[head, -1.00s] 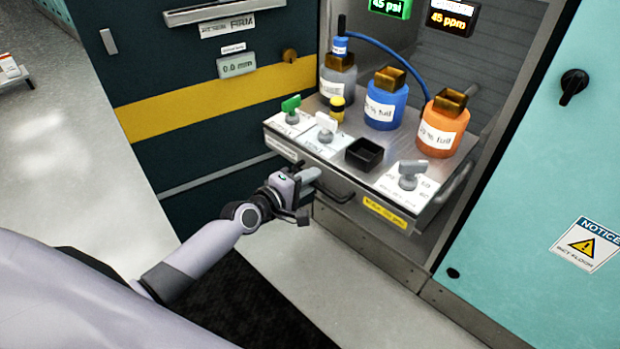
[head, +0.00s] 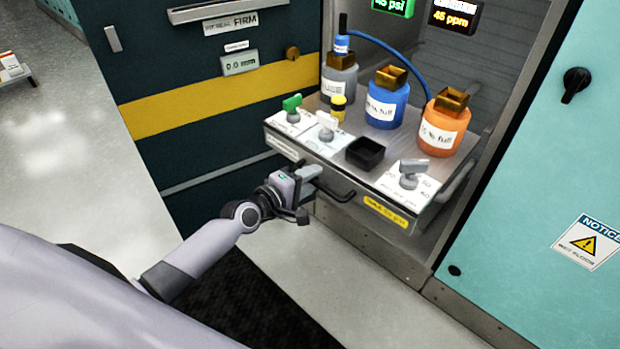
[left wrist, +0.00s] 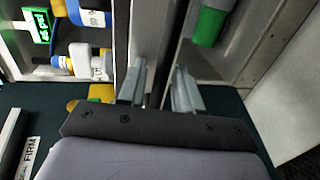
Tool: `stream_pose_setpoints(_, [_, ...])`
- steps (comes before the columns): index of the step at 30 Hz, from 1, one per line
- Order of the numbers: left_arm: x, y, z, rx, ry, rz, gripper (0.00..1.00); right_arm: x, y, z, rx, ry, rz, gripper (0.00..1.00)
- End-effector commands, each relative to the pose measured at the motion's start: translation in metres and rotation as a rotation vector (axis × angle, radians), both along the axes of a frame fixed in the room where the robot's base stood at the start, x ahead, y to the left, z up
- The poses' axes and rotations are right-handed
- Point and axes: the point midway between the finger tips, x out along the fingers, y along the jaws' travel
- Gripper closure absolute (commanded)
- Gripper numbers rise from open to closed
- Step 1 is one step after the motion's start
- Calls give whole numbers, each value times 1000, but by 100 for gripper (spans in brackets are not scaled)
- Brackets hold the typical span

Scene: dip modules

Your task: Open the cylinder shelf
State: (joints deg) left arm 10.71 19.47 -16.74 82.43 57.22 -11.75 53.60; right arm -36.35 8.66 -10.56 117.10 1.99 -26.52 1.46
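The cylinder shelf (head: 330,152) is a grey metal tray at the cabinet's opening, with its front edge out past the cabinet frame. A dark bar handle (head: 341,197) hangs at its front. My left gripper (head: 311,174) is at the shelf's front, beside the left part of the handle. In the left wrist view, its two fingers (left wrist: 158,90) stand apart, with the shelf's front close beyond them. My right gripper is in neither current view.
The shelf bears a grey bottle (head: 339,82), a blue bottle (head: 384,105), an orange bottle (head: 443,128), a black open box (head: 364,153) and several valve knobs. A blue hose runs above. Dark drawers (head: 200,150) stand left, a teal door (head: 545,170) right. Floor in front is clear.

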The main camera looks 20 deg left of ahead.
Motion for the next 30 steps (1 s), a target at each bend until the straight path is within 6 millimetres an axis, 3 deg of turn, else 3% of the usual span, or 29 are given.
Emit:
stream_pose_setpoints(15, [-57,21,12,1,3,0,66,0,0,16,-2,0,1,57])
stream_pose_setpoints(30, [-64,24,14,0,1,0,66,0,-1,17,-2,1,1,57])
